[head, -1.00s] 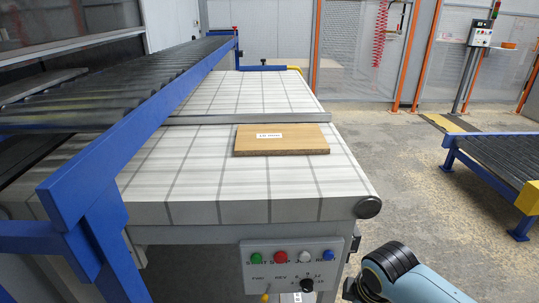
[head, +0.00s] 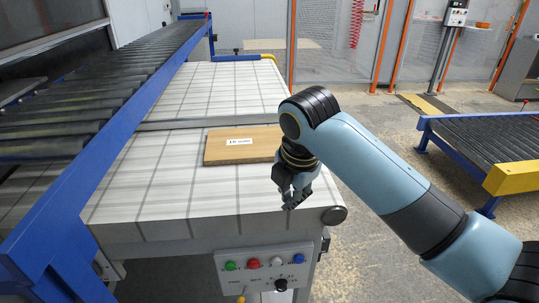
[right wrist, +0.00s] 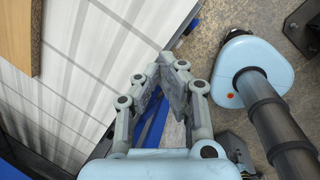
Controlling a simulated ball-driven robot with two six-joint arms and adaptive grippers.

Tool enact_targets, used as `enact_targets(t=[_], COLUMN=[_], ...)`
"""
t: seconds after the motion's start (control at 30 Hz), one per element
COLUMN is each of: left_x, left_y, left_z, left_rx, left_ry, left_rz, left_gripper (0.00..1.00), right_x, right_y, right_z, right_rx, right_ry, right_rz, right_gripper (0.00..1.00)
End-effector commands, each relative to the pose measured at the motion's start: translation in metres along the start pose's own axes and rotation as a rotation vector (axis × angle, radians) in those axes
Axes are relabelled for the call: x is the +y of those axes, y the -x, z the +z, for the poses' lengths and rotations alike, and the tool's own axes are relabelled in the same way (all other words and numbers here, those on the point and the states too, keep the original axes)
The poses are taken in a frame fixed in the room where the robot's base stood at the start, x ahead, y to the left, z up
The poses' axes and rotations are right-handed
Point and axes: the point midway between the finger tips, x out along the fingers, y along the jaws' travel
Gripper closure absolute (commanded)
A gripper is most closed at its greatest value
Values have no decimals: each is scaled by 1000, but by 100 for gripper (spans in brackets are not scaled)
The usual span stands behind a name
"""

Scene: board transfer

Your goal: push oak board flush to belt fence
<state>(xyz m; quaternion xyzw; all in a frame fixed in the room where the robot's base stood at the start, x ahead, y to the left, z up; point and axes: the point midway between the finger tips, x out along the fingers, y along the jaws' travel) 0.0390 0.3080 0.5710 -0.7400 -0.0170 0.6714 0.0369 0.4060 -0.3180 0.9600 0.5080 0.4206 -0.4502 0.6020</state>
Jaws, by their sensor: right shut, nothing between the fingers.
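The oak board (head: 230,152) lies flat on the white belt (head: 170,195), with a white label on its top. Its far edge is close to the grey fence (head: 180,124) that crosses the belt; a narrow gap seems to show at the left. My right gripper (head: 290,203) is shut and empty, over the near right part of the belt, on the near side of the board. My right arm hides the board's right end. In the right wrist view the board (right wrist: 20,35) is at the upper left, apart from the shut fingers (right wrist: 168,72). My left gripper is not in view.
A blue-framed roller conveyor (head: 110,90) runs along the left. A control panel (head: 262,268) is below the belt's near edge. Another roller conveyor (head: 490,140) stands at the right. The belt's near left part is clear.

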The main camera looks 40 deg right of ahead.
Motion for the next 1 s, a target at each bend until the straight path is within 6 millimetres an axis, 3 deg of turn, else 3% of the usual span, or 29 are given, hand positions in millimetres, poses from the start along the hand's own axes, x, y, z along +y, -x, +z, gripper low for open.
enact_targets(t=[0.17, 0.4, 0.57, 0.77, 1.0], left_x=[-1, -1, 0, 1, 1], left_y=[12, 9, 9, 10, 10], left_z=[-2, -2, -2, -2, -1], left_rx=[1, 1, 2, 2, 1], left_ry=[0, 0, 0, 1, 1], left_rz=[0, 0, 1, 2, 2], left_gripper=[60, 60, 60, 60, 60], right_x=[36, 90, 105, 105, 103], right_y=[33, 38, 41, 23, -27], right_z=[16, 42, 50, 51, 51], right_rx=[-10, -2, 8, 11, 12], right_ry=[289, 782, 940, 962, 959], right_rz=[-1, -29, -38, -41, -41], right_gripper=[100, 100, 100, 100, 100])
